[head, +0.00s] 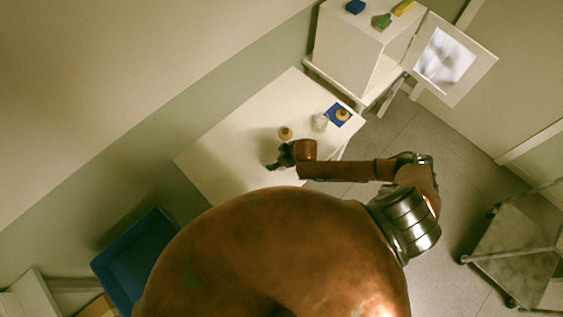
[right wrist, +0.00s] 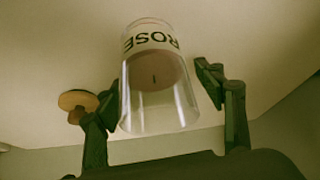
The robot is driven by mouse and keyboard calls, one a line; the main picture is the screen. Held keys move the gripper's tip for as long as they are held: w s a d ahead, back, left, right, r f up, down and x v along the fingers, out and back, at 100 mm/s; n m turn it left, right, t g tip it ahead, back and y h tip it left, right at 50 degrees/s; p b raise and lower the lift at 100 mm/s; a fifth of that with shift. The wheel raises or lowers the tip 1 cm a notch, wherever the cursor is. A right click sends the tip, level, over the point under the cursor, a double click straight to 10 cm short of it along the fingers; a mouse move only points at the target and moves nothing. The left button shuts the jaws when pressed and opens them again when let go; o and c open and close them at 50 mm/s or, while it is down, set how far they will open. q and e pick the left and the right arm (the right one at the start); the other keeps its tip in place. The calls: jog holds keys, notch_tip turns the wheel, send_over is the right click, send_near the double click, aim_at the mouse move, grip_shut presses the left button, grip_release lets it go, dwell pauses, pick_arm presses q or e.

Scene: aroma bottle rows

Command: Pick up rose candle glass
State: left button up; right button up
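The rose candle glass (right wrist: 155,85) is a clear tumbler with a white band reading ROSE and a pale candle inside. In the right wrist view it stands between the two dark fingers of my right gripper (right wrist: 160,85). The fingers are spread. A gap shows at the right finger; the left fingertip overlaps the glass's edge, and I cannot tell whether it touches. In the head view my right gripper (head: 277,160) is over the white table (head: 215,150), and I cannot make out the rose glass there. My left gripper is not in view.
A round wooden-topped piece (head: 285,133) is close to my right gripper. A clear glass (head: 320,122) and a blue square (head: 333,112) with a round piece on it are near the table's right end. A blue bin (head: 135,258) is at lower left.

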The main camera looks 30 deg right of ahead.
jog(key=c, duration=1.6)
jog(key=shift+r, duration=0.1)
